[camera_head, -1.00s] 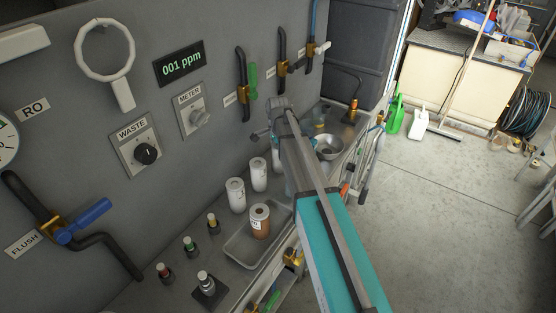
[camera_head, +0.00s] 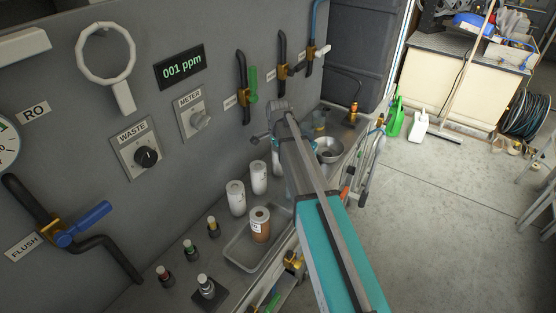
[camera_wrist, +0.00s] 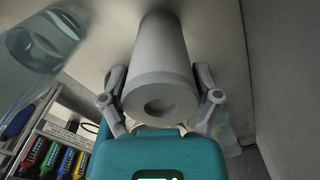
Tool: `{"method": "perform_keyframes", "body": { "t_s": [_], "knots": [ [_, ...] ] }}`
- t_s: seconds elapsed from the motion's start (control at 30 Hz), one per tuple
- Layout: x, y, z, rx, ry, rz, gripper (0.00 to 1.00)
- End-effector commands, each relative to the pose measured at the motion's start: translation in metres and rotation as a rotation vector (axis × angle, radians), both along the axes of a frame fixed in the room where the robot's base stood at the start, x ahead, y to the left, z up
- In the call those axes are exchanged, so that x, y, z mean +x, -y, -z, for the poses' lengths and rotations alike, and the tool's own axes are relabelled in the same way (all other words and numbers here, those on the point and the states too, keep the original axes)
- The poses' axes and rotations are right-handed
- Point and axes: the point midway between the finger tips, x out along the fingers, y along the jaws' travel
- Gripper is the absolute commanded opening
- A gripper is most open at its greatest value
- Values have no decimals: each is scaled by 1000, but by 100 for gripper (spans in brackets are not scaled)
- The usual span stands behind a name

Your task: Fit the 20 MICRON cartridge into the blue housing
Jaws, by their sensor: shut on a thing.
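My gripper (camera_wrist: 160,82) is shut on a white cylindrical cartridge (camera_wrist: 160,60), with one finger on each side of it. The cartridge's round end with a central recess faces the wrist camera; no label shows, so I cannot tell its micron rating. In the head view my arm hides most of the gripper area. Two white cartridges (camera_head: 236,198) (camera_head: 259,177) stand upright on the bench, and another white shape (camera_head: 277,158) shows beside my arm. A clear, blue-tinted cylinder (camera_wrist: 38,48) is at upper left in the wrist view; I cannot tell whether it is the blue housing.
A brown cartridge (camera_head: 260,226) stands in a shallow metal tray (camera_head: 238,248). Small colour-banded bottles (camera_head: 190,249) stand left of it. A metal bowl (camera_head: 328,150) is right of my arm. The grey panel (camera_head: 60,120) with valves and knobs rises behind the bench.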

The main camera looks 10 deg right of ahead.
Motion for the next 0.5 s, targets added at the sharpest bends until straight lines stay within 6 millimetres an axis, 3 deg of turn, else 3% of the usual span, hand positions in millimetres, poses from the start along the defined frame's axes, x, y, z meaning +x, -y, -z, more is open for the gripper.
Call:
{"method": "perform_keyframes", "body": {
  "t_s": [0.5],
  "knots": [
    [-3, 3, -14, 0, 0, 0, 25]
  ]
}}
